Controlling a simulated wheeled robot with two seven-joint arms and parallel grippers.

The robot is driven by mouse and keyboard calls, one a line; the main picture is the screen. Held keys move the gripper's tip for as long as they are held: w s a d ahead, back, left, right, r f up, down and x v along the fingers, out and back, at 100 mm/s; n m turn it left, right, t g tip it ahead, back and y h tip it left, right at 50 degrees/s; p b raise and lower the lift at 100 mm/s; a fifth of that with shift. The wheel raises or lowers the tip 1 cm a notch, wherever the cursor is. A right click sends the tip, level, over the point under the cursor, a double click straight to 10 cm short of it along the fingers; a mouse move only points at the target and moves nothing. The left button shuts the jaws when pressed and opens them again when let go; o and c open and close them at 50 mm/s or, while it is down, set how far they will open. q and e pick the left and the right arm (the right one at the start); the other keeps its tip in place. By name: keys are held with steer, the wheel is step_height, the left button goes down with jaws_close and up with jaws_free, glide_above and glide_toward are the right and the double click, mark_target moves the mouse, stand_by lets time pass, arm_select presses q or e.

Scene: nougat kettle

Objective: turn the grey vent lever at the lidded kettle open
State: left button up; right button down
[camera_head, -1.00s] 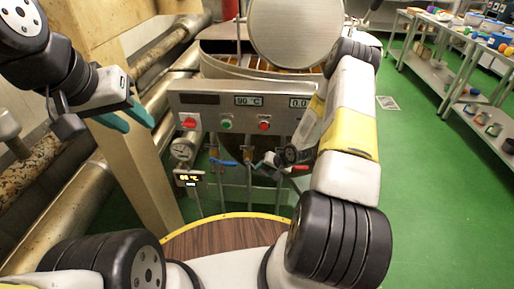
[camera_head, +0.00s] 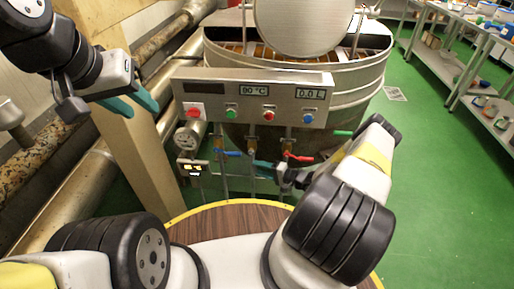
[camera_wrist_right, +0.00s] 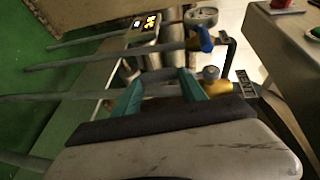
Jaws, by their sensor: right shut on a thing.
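The kettle (camera_head: 345,105) stands behind a steel control panel (camera_head: 225,92), with its round lid (camera_head: 300,25) raised. Below the panel are pipes with a blue lever (camera_head: 230,153), a red lever (camera_head: 301,158) and a green lever (camera_head: 344,133). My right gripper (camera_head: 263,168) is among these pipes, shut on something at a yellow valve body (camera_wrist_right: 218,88). In the right wrist view its teal fingers (camera_wrist_right: 160,88) enclose a short grey part, apparently the vent lever, mostly hidden. My left gripper (camera_head: 134,102) is open and empty, left of the panel.
A pressure gauge (camera_head: 187,137) and a small lit display (camera_head: 192,168) sit left of the pipes. A wooden post (camera_head: 145,160) stands further left. A round wooden top (camera_head: 225,220) is in front. Green floor is free at right, before shelves (camera_head: 450,65).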

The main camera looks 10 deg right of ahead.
steer(key=shift+w+a+f+m+t+y, duration=0.1)
steer(key=shift+a+f+m+t+y, duration=0.15)
steer(key=shift+a+y, duration=0.2)
steer(key=shift+w+a+f+m+t+y, duration=0.15)
steer(key=shift+a+t+y, duration=0.1)
steer(key=shift+a+y, duration=0.15)
steer(key=shift+r, duration=0.1)
steer(key=c, duration=0.6)
jaws_free()
steer(key=shift+c, duration=0.2)
steer(key=shift+s+d, duration=0.1)
steer(key=shift+d, duration=0.05)
steer(key=v, duration=0.7)
steer(key=shift+s, duration=0.2)
steer(key=shift+d, duration=0.15)
